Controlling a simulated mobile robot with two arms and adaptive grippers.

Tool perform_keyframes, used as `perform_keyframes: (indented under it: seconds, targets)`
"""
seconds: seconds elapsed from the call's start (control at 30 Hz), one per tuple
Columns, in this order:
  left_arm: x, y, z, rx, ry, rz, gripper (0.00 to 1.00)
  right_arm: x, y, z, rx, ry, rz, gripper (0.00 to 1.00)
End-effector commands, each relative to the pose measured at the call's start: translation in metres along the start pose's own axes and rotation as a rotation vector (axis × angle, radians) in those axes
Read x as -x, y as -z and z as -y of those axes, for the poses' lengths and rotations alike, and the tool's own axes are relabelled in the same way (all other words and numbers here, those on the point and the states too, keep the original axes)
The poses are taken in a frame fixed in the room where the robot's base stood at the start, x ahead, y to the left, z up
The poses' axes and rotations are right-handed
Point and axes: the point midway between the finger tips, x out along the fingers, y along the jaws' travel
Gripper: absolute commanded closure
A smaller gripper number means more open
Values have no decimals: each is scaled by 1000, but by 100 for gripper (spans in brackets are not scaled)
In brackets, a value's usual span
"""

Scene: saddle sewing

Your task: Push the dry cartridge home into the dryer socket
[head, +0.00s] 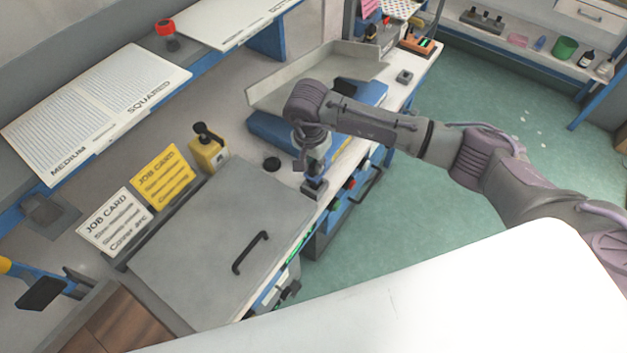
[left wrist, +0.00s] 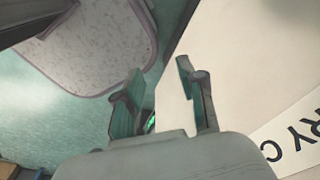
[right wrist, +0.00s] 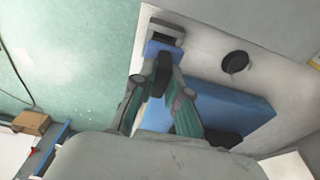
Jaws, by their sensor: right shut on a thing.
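My right gripper (head: 314,172) points down at the bench's front edge. In the right wrist view its fingers (right wrist: 161,76) are closed on a dark piece with a blue part beyond it, which I take for the dry cartridge (right wrist: 158,48). The blue end meets or overlaps a grey block with a dark slot (right wrist: 166,29), possibly the dryer socket; I cannot tell how deep it sits. My left gripper (left wrist: 168,98) has its fingers apart, with a pale surface showing between them. A sign reading "RY C" (left wrist: 298,138) lies to its right.
A grey lid with a dark handle (head: 228,240) covers the near bench. A blue case (head: 270,130) and a grey tray (head: 322,72) stand behind my right gripper. Green floor is open at right.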

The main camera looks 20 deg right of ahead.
Motion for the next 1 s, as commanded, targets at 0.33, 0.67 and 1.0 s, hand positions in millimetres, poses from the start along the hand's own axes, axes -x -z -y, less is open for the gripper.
perform_keyframes:
  seconds: [0.33, 0.67, 1.0]
  targets:
    - [7, 1, 0, 0, 0, 0, 60, 15, 2, 0, 0, 1, -1, 100]
    - [16, 2, 0, 0, 0, 0, 60, 39, 5, 1, 0, 2, 0, 100]
    - [14, 2, 0, -1, 0, 0, 60, 40, 5, -1, 8, 3, 0, 100]
